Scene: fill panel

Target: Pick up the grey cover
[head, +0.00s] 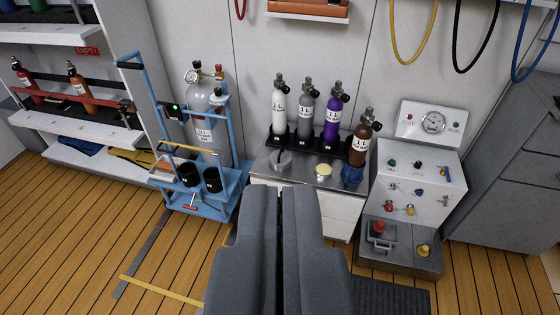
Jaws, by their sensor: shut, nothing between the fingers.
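A small round grey piece (281,160), which looks like the grey cover, lies on the steel counter top (300,176) near its left front, in front of the bottle rack. A small part stands up from it; its exact shape is too small to tell. My gripper (281,190) is at the lower middle of the view, its two dark grey fingers together and empty. In the picture the fingertips sit just below the grey piece, apart from it. The fingers hide part of the cabinet front.
A pale yellow round cap (323,171) and a blue holder with a brown bottle (358,148) stand to the right. Several bottles stand in a black rack (304,142) behind. A blue cylinder trolley (197,192) is left; a gauge panel (421,175) is right. Wooden floor (80,235) is clear at left.

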